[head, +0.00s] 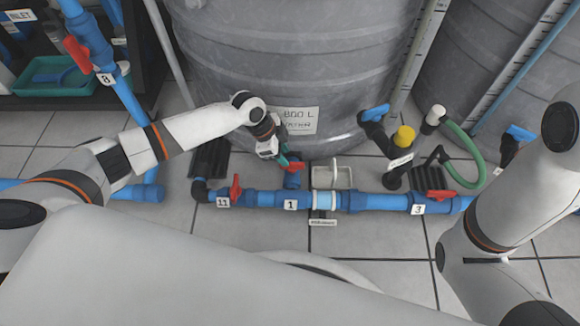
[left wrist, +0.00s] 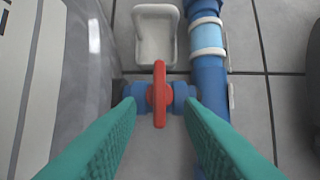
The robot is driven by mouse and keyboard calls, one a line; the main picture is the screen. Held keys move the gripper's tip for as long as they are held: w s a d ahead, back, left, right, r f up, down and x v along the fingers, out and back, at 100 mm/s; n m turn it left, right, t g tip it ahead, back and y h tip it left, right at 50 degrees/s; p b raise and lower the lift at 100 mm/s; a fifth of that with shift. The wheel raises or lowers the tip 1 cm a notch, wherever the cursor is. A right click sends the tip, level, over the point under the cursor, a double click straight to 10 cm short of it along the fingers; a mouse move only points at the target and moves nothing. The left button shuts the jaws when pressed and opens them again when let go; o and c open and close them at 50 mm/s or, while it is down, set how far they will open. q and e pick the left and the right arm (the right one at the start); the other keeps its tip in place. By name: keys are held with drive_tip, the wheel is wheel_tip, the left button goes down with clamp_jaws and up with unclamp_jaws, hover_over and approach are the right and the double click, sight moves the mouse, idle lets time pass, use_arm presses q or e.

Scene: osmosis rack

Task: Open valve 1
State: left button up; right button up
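Valve 1 has a red handle (head: 293,167) on a short blue stub behind the main pipe, above the label "1" (head: 290,205). In the left wrist view its red handle (left wrist: 159,82) stands crosswise to its blue body (left wrist: 182,92). My left gripper (head: 283,160) is at the handle in the head view. In the left wrist view its teal fingers (left wrist: 159,104) are apart, one on each side of the handle, with visible gaps. Whether the fingertips reach down to handle height is hard to tell. My right gripper is out of view; only the right arm shows.
A large grey tank (head: 290,60) stands close behind the valve. The blue main pipe (head: 380,202) runs along the floor in front, with red-handled valves 11 (head: 235,187) and 3 (head: 440,194). A pale tray (head: 332,178) sits just right of valve 1.

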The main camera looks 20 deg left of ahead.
sight(292, 166)
use_arm(q)
drive_tip(key=b+x, duration=0.3)
drive_tip(key=x, duration=0.2)
drive_tip(key=shift+f, duration=0.1)
clamp_jaws()
